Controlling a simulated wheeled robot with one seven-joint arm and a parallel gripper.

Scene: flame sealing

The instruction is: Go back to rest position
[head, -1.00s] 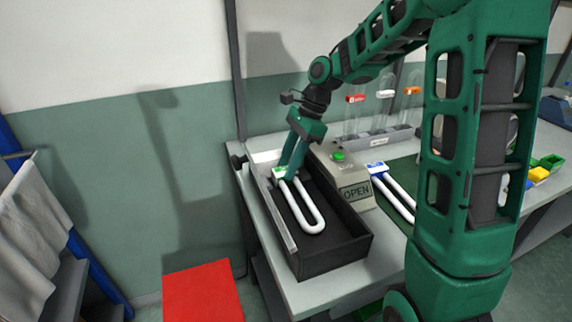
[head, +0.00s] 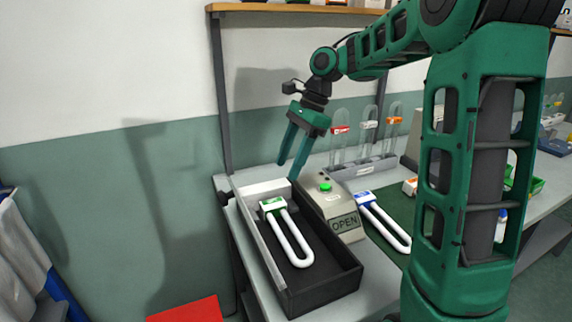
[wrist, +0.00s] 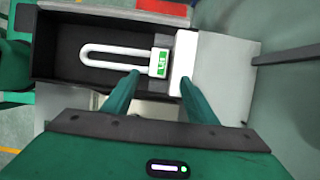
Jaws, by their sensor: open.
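My gripper (head: 289,164) is open and empty, raised above the back end of a black open box on the table. It also shows in the wrist view (wrist: 160,80), its two green fingers spread apart. A white U-shaped tube with a green label (head: 290,236) lies in the black box (head: 333,287), clear of the fingers. The same tube is in the wrist view (wrist: 115,53), just beyond the fingertips in the picture.
A grey box with a green button and an "OPEN" sign (head: 344,223) stands right of the black box. A blue-labelled white tube (head: 385,222) lies beside it. A rack (head: 363,168) with several clear tubes stands behind. A red panel (head: 187,311) is at lower left.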

